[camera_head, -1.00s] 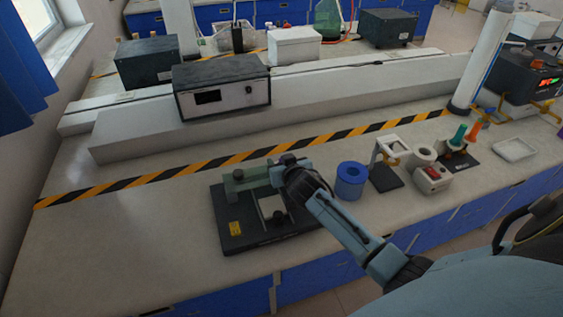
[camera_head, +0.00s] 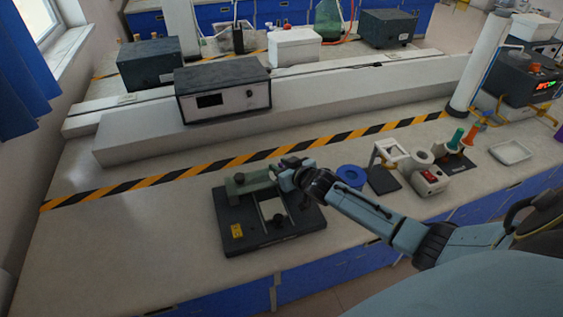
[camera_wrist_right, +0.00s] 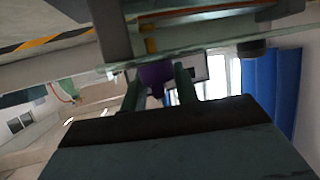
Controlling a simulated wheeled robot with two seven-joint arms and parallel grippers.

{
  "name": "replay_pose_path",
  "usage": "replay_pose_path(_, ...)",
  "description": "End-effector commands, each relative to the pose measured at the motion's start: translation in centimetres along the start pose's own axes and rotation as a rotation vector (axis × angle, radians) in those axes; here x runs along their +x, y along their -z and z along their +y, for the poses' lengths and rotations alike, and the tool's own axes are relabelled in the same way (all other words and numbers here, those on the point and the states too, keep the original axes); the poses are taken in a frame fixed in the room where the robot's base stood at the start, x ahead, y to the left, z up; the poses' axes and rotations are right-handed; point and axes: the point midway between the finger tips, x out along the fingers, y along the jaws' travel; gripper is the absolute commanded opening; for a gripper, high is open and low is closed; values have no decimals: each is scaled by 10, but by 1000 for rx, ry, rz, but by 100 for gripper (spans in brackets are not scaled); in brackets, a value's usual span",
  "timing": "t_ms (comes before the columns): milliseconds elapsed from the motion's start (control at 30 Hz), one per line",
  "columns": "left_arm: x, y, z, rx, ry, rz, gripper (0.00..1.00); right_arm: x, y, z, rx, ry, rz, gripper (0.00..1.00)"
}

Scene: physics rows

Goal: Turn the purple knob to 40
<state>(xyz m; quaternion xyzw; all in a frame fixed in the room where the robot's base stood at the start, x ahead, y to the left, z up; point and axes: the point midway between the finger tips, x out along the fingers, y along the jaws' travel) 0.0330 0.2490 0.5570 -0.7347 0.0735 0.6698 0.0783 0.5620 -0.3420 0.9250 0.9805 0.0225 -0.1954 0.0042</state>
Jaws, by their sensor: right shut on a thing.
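The device has a black base plate (camera_head: 270,240) with a yellow label and a grey-green bar (camera_head: 248,182) raised above it. It stands on the bench near the front edge. My right gripper (camera_head: 288,172) is at the right end of the bar, reaching in from the right. In the right wrist view the purple knob (camera_wrist_right: 156,76) sits between the two fingers of my right gripper (camera_wrist_right: 158,84), which are shut on it. The knob is hidden behind the gripper in the head view. No scale or number is readable. My left gripper is not in view.
A blue cylinder (camera_head: 351,176) stands just beyond my right forearm. A small stand (camera_head: 384,172), a white device with a red switch (camera_head: 430,182) and a tray (camera_head: 510,152) are farther right. The bench left of the device is clear.

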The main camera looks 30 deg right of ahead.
Motion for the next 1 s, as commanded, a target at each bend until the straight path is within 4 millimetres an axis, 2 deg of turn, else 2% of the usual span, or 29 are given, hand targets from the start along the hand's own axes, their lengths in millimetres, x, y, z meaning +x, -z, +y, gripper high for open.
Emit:
replay_pose_path(267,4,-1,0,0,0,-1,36,1,0,2,-69,142,0,7)
replay_pose_path(1000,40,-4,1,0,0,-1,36,0,0,-1,-184,430,2,7)
